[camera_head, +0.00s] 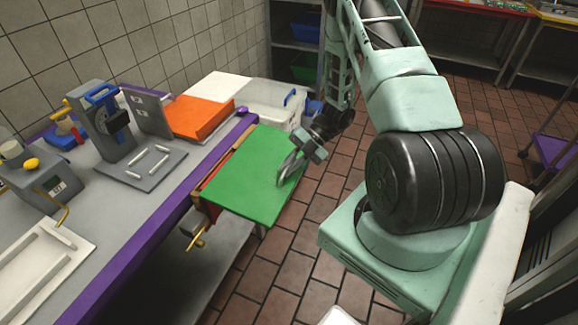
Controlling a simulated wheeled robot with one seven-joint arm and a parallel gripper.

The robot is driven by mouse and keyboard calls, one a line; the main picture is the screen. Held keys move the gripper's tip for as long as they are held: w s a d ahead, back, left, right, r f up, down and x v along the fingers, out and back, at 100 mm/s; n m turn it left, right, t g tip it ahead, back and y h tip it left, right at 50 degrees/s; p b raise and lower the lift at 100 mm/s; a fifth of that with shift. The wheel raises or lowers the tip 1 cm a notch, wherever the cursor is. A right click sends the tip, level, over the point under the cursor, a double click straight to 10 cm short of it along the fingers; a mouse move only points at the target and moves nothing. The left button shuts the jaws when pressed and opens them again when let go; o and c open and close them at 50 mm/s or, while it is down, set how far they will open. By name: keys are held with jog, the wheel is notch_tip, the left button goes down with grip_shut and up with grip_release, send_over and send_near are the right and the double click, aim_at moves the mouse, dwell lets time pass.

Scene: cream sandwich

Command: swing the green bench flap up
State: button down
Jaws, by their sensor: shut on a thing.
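The green bench flap (245,182) stands out from the front edge of the bench, its broad green face looking up and roughly level. My gripper (288,172) is at the flap's right edge, the side away from the bench, and is shut on that edge. The fingertips lie against the green panel, and the exact grip is small in the view. A yellow lever (197,238) and a wooden bracket show under the flap's near left corner.
A tiled wall is behind. Brick-coloured floor (275,262) is open beside the flap.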

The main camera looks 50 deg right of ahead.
jog(key=shift+w+r+p, duration=0.2)
jog(key=shift+r+p, duration=0.15)
jog(key=shift+r, duration=0.3)
jog(key=shift+w+r+p, duration=0.15)
jog(key=shift+r+p, duration=0.15)
jog(key=shift+r, duration=0.3)
jog(key=shift+w+a+r, duration=0.1)
jog(key=shift+w+r, duration=0.05)
jog(key=shift+r, duration=0.05)
jog(key=shift+w, duration=0.1)
jog(key=c, duration=1.5)
grip_release()
jog(key=shift+f, duration=0.1)
